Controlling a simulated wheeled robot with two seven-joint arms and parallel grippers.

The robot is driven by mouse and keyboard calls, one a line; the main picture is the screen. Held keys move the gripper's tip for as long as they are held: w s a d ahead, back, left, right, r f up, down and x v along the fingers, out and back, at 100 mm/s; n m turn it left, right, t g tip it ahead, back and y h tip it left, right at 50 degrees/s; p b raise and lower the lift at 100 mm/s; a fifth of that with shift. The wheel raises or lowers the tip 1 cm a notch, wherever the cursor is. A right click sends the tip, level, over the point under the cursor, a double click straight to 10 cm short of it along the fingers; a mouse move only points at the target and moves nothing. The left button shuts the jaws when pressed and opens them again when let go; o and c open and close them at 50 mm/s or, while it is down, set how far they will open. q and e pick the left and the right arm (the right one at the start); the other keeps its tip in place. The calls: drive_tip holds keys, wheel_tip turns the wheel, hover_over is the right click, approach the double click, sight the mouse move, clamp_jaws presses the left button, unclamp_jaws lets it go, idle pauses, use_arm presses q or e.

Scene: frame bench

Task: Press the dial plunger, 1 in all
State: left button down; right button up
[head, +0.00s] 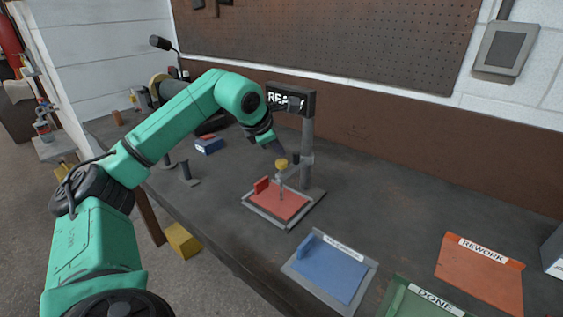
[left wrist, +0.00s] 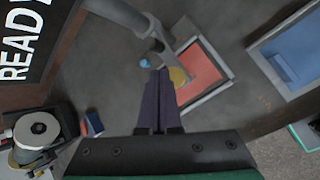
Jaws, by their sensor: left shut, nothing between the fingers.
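The dial plunger's yellow cap (head: 282,163) sits on a thin stem held by an arm of the grey post (head: 307,150), above a red plate (head: 290,207) in a grey frame. In the left wrist view the yellow cap (left wrist: 180,77) shows just right of my fingertips, partly hidden by them. My left gripper (head: 282,151) is shut and empty, its fingers pointing down, close above the cap. The left wrist view shows its two dark fingers (left wrist: 160,75) together. I cannot tell whether they touch the cap. My right gripper is not in view.
A READY sign (head: 291,101) tops the post, close beside my left wrist. A blue tray (head: 330,272), a green DONE tray (head: 420,302) and an orange REWORK tray (head: 480,275) lie to the right. The bench's back right is clear.

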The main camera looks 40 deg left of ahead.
sight(281, 161)
use_arm(q)
drive_tip(key=shift+f, duration=0.15)
drive_tip(key=shift+f, duration=0.3)
drive_tip(key=shift+f+b, duration=1.25)
idle(1.2)
drive_tip(key=shift+r+p, duration=1.7)
wheel_tip(281, 161, up, 5)
drive_tip(key=p, duration=0.5)
drive_tip(key=shift+r, duration=0.1)
